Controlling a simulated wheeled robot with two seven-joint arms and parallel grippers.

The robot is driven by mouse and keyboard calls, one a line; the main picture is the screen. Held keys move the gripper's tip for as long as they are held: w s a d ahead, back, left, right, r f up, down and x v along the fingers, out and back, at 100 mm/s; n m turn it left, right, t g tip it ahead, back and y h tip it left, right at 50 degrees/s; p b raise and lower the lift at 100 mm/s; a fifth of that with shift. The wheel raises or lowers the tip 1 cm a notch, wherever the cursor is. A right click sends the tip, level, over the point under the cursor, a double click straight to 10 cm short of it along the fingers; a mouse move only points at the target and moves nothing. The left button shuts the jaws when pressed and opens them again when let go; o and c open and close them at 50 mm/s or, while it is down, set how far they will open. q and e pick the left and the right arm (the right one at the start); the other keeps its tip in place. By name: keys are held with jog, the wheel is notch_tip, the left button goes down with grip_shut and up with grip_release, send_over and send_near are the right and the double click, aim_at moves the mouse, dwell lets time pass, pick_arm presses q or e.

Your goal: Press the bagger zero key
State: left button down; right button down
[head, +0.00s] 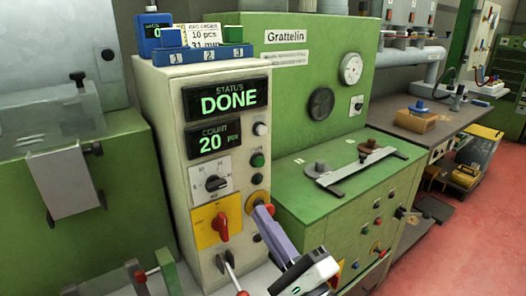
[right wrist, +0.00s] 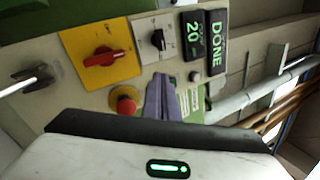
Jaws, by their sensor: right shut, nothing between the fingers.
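The bagger's cream control cabinet (head: 168,130) stands left of centre in the head view. Its lit displays read DONE (head: 228,98) and 20 (head: 210,142). A column of round keys runs down its right side: a white key (head: 260,129) beside the count display, a green key (head: 257,160) below, and darker ones. Their labels are too small to read, so I cannot tell which is zero. My right gripper (head: 263,210) is shut and empty, its purple fingers in front of the lower key column. In the right wrist view the fingers (right wrist: 160,82) overlap the panel near a red mushroom button (right wrist: 126,103); contact is unclear.
A yellow plate with a red rotary switch (head: 221,224) and a selector dial (head: 214,184) sit left of the keys. A metal lever (head: 230,268) sticks out below. A green bench with a caliper (head: 356,168) stands to the right. Red floor lies farther right.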

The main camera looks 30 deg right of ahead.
aim_at(262, 130)
jog(key=s+d+r+m+t+h, duration=0.1)
jog(key=d+r+m+h, duration=0.2)
jog(key=r+m, duration=0.3)
jog(key=s+d+r+m+t+h, duration=0.2)
jog(key=d+r+m+h, duration=0.1)
jog(key=r+m, duration=0.3)
jog(key=shift+d+r+m+h, duration=0.15)
jog(key=shift+d+m+h, duration=0.15)
jog(key=shift+m+h, duration=0.5)
jog(key=shift+w, duration=0.1)
jog(key=w, duration=0.8)
jog(key=shift+w+a, duration=0.4)
jog(key=shift+w+t, duration=0.1)
jog(key=shift+t, duration=0.2)
jog(key=shift+w+b, duration=0.3)
